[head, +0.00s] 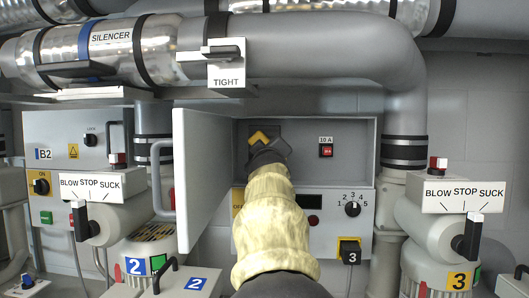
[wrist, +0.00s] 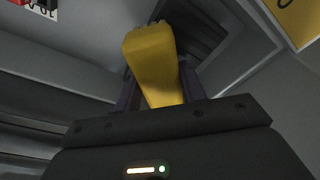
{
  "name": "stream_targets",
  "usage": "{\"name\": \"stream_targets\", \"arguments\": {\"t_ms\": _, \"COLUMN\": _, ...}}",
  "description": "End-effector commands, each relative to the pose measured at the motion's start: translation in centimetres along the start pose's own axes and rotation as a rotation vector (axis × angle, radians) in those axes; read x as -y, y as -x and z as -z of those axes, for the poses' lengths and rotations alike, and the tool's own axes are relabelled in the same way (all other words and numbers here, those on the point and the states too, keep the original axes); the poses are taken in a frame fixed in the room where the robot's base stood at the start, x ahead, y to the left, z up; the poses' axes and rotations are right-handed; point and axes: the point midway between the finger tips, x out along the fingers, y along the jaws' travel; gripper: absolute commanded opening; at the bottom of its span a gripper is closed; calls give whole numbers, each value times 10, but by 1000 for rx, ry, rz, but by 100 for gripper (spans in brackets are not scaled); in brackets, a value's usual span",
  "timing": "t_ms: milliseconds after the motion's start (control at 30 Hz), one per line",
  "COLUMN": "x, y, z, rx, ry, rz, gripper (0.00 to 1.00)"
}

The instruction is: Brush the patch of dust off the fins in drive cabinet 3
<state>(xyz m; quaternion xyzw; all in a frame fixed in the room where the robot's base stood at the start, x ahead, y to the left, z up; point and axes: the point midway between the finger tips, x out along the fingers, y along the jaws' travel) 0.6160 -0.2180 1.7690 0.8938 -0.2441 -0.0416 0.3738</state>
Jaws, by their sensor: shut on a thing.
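Drive cabinet 3 (head: 368,150) stands open in the head view, its door (head: 205,180) swung out to the left. My gripper (head: 266,156) is inside it at the back wall, at the end of my cream-sleeved arm. It is shut on a yellow brush (wrist: 152,62), which also shows in the head view (head: 260,137). The brush's far end is in front of the dark fins (wrist: 195,28), which show as a dark square in the head view (head: 283,129). I cannot tell whether it touches them. I cannot make out the dust patch.
A red switch (head: 326,151) marked 10 A is on the cabinet's back wall, right of my gripper. A dial (head: 352,209) is on the panel below. The open door bounds the left side. A large grey pipe (head: 300,45) runs above.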

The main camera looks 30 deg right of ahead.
Motion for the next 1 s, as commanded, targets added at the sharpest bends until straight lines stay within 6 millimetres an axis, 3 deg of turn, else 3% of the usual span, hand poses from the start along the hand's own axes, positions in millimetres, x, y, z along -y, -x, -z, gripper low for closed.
{"name": "stream_targets", "arguments": {"t_ms": 600, "x": -25, "y": 0, "z": -21, "rx": 3, "ry": -1, "rz": -2, "gripper": 22}}
{"name": "stream_targets", "arguments": {"t_ms": 1000, "x": -25, "y": 0, "z": -24, "rx": 0, "ry": 1, "rz": -1, "gripper": 22}}
